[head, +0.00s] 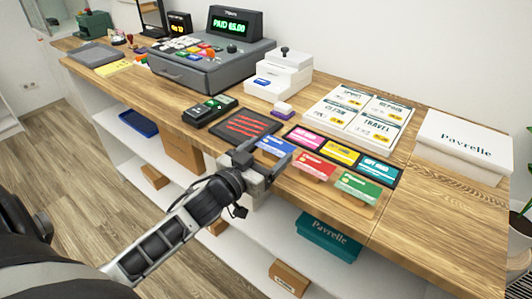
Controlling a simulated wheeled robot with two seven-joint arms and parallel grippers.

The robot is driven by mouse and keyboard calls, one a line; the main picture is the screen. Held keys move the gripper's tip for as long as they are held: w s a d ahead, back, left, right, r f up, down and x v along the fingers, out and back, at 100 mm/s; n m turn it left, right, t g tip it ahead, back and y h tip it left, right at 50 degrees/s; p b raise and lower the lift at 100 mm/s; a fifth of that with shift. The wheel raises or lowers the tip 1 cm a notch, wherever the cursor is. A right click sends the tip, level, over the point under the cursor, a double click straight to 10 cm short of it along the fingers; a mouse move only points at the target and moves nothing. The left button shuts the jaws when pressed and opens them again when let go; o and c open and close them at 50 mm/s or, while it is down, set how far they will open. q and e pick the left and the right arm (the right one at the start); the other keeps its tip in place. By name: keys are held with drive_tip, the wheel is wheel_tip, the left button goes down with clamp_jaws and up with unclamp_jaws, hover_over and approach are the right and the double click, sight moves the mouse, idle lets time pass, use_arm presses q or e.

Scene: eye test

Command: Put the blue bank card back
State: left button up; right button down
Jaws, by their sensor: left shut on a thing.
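The blue bank card (273,146) shows at the front of the wooden counter (437,195), in line with a red card (315,165) and a green card (358,188), which stand propped in wooden holders. My left gripper (262,160) is at the counter's front edge, shut on the blue card. Its fingers hide the card's lower part, so I cannot tell whether the card touches a holder. My right gripper is not in view.
Behind the cards lie pink, yellow and teal cards (378,169) on dark backing. A dark mat with red stripes (246,126), a card terminal (208,110) and a cash register (213,67) are further left. White price boards (358,113) and a white box (463,144) stand behind.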

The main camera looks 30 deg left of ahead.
use_arm(q)
drive_tip(key=shift+f, duration=0.1)
drive_tip(key=shift+f, duration=0.15)
drive_tip(key=o, duration=0.6)
drive_tip(key=shift+o, duration=0.2)
drive_tip(key=shift+s+r, duration=0.15)
drive_tip(key=shift+r, duration=0.05)
drive_tip(key=s+a+b, duration=0.1)
drive_tip(key=s, duration=1)
drive_tip(key=s+d+f+g, duration=0.3)
drive_tip(key=d+f+g, duration=0.1)
drive_tip(key=d+f, duration=0.3)
drive_tip(key=s+d+f+m+g+h, duration=0.1)
drive_tip(key=s+d+f+g, duration=0.2)
drive_tip(key=d+f, duration=0.5)
wheel_tip(320, 180, down, 4)
drive_tip(key=shift+s+d+r+m+g, duration=0.1)
drive_tip(key=shift+s+d+m+g, duration=0.1)
drive_tip(key=shift+s+m+g, duration=0.25)
